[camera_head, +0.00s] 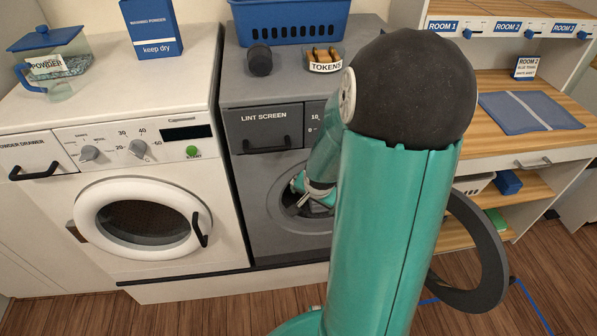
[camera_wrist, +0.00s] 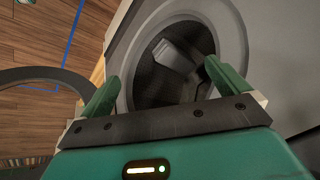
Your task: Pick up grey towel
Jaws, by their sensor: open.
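My gripper (camera_head: 313,192) is at the round opening of the dark grey dryer (camera_head: 262,190), partly hidden by my arm in the head view. In the wrist view its two green fingers (camera_wrist: 162,72) are spread apart with nothing between them, in front of the dark drum. A pale grey shape (camera_wrist: 177,57) lies inside the drum, beyond the fingertips. It may be the grey towel, but I cannot tell it from a part of the drum. No grey towel is clear in the head view, where my arm hides much of the opening.
The dryer's round door (camera_head: 487,265) stands open at the right. A white washer (camera_head: 145,200) with a shut door stands at the left. A blue basket (camera_head: 285,22) and a tokens dish (camera_head: 325,62) stand on the dryer. A folded blue cloth (camera_head: 530,113) lies on the wooden counter.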

